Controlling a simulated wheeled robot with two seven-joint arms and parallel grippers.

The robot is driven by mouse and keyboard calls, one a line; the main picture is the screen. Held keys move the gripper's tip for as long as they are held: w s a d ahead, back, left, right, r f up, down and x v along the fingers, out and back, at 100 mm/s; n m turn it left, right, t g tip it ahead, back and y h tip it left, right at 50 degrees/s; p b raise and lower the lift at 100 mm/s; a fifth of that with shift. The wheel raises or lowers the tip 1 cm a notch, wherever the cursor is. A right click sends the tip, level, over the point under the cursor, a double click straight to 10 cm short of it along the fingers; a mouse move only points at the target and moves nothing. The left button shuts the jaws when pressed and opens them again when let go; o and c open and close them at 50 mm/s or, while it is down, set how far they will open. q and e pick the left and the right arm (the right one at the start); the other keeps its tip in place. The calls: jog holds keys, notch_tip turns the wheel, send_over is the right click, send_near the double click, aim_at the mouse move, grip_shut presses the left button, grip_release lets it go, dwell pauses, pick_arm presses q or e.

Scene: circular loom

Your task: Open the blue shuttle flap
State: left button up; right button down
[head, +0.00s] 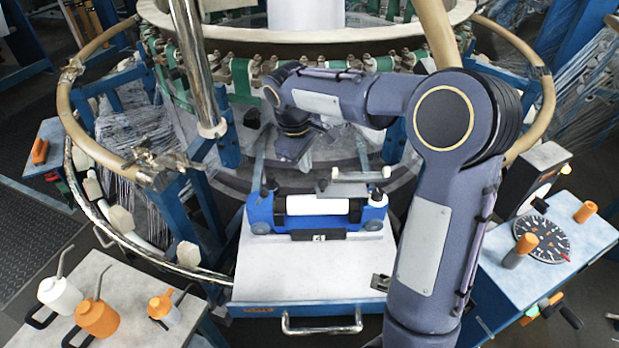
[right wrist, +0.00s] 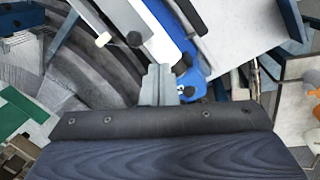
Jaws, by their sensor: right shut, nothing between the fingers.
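The blue shuttle (head: 262,214) sits on a pale sliding tray (head: 300,262) in front of the loom. A white cylinder (head: 318,205) lies along it. A grey plate (head: 340,189) and a white bar (head: 361,176) show above its back edge; I cannot tell which part is the flap. My right gripper (head: 286,159) is behind the shuttle, pointing down, its fingertips unclear there. In the right wrist view its fingers (right wrist: 158,83) are shut and empty, close to the shuttle's blue body (right wrist: 188,62) and a black knob (right wrist: 182,68). Contact is unclear. My left gripper is not in view.
A side table at left carries a white oil can (head: 59,294) and orange cans (head: 97,318). A panel at right holds a dial (head: 541,238) and orange knobs. Blue posts and the loom ring (head: 90,165) surround the shuttle.

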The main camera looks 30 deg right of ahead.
jog(key=w+f+n+g+h, duration=0.1)
jog(key=w+f+n+h, duration=0.1)
jog(key=w+f, duration=0.5)
jog(key=x, duration=0.5)
jog(key=w+p+x, duration=0.1)
jog(key=x, duration=0.1)
jog(key=shift+d+f, duration=0.1)
jog(key=shift+f, duration=0.2)
jog(key=shift+s+d+r+p, duration=0.25)
jog(key=shift+s+d+r, duration=0.15)
jog(key=shift+s, duration=0.2)
jog(key=shift+s+d+r+p, duration=0.3)
jog(key=shift+s+r, duration=0.1)
jog(key=shift+s, duration=0.2)
jog(key=shift+s+d+r, duration=0.1)
jog(key=shift+s+d, duration=0.05)
jog(key=shift+s, duration=0.1)
jog(key=shift+r, duration=0.1)
jog(key=shift+s+d+r, duration=0.1)
jog(key=shift+d+r, duration=0.05)
jog(key=shift+r, duration=0.3)
jog(key=shift+t, duration=0.3)
